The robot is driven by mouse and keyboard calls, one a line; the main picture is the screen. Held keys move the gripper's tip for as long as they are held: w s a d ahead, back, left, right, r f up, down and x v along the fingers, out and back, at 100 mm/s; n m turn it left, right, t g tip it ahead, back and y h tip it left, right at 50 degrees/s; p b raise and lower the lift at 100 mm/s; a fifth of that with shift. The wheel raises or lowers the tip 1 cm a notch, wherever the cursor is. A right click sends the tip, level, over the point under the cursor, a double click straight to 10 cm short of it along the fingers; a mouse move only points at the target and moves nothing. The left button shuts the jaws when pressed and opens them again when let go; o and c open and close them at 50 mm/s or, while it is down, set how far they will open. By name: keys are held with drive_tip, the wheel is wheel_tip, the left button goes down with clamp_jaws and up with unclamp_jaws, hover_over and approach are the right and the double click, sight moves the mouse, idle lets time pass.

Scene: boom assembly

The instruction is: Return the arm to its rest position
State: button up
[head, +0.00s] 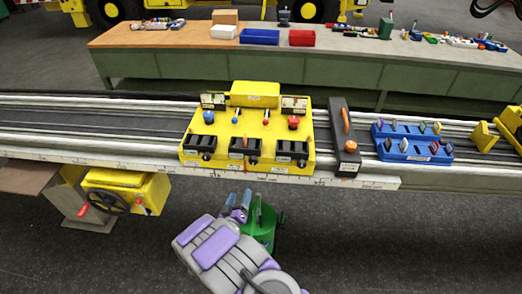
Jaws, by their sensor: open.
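My gripper (240,214) is at the lower middle of the head view, at the end of my grey and purple arm. It is open, and I see nothing held in it. It is in front of the long rail bench (70,152), near a green container (262,232) that the arm partly hides. A yellow control fixture (248,132) with black slots, knobs and a red button sits on the rail beyond the gripper. The gripper appears apart from it.
A black block with an orange handle (345,135) and a blue rack (412,141) stand right of the fixture. A yellow handwheel unit (125,192) hangs at the left. A back workbench (160,36) holds bins (258,37). The dark floor (420,240) at right is clear.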

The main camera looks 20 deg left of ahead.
drive_tip(key=shift+w, duration=0.15)
drive_tip(key=w+d+r+m+g+b, duration=0.1)
drive_tip(key=w+d+r+m+g, duration=0.2)
drive_tip(key=w+d+r+g, duration=0.3)
drive_tip(key=s+d+r+m+g+y+b, duration=0.15)
drive_tip(key=s+d+r+g, duration=0.35)
drive_tip(key=d+r, duration=0.6)
drive_tip(key=s+d+r+m+g+h, duration=0.1)
drive_tip(key=s+d+r+g, duration=0.1)
drive_tip(key=s+d, duration=0.6)
drive_tip(key=s+d+r+m+g+h+b, duration=0.1)
drive_tip(key=s+d+r+g, duration=0.2)
drive_tip(key=s+d, duration=0.5)
drive_tip(key=s+d+r+m+g+h+b, duration=0.1)
drive_tip(key=s+d, duration=0.8)
drive_tip(key=s, duration=1.2)
drive_tip(key=r+m+g, duration=0.1)
drive_tip(key=g, duration=0.1)
drive_tip(key=shift+r+g, duration=0.2)
drive_tip(key=shift+g, duration=0.1)
